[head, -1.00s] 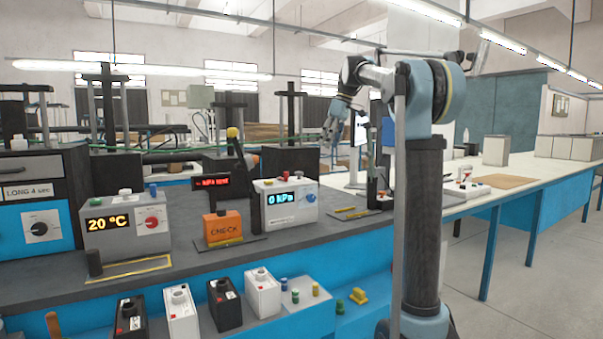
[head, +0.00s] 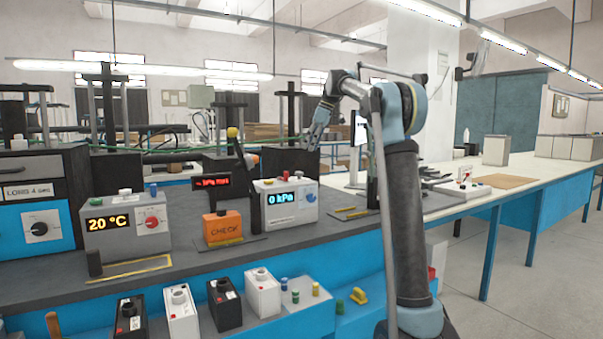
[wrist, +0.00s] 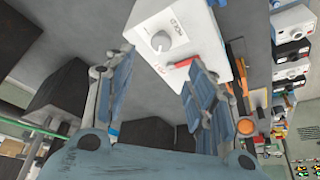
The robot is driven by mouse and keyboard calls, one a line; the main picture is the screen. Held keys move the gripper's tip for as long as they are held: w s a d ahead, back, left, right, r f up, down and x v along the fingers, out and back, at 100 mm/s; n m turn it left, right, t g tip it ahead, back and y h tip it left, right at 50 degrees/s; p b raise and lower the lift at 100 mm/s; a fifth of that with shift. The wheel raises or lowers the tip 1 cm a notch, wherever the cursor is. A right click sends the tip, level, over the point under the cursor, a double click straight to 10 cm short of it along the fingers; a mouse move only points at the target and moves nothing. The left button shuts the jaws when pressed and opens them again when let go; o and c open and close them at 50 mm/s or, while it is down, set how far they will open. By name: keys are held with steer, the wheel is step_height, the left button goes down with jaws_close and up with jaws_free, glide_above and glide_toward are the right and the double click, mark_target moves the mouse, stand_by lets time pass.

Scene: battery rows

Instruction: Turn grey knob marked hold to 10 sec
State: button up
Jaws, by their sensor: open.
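The grey knob (wrist: 161,40) is on the face of a white box (wrist: 190,42) at the top of the wrist view. The word HOLD is printed beside the knob; the pointer and scale are too small to read. My gripper (wrist: 160,62) is open and empty, its two blue-grey fingers spread left and right below the knob in that picture. The fingers appear apart from the knob. In the head view my gripper (head: 318,127) is above the bench, right of centre. I cannot pick out the HOLD knob in the head view.
A white 0 kPa unit (head: 285,217) with a blue knob and an orange CHECK block (head: 222,227) stand on the grey bench. A 20 °C unit (head: 125,225) is at left. Black and white batteries (head: 180,312) line the front. Dark posts rise behind.

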mark_target(299, 176)
steer(key=x, duration=1.2)
steer(key=shift+d, duration=0.15)
steer(key=c, duration=1)
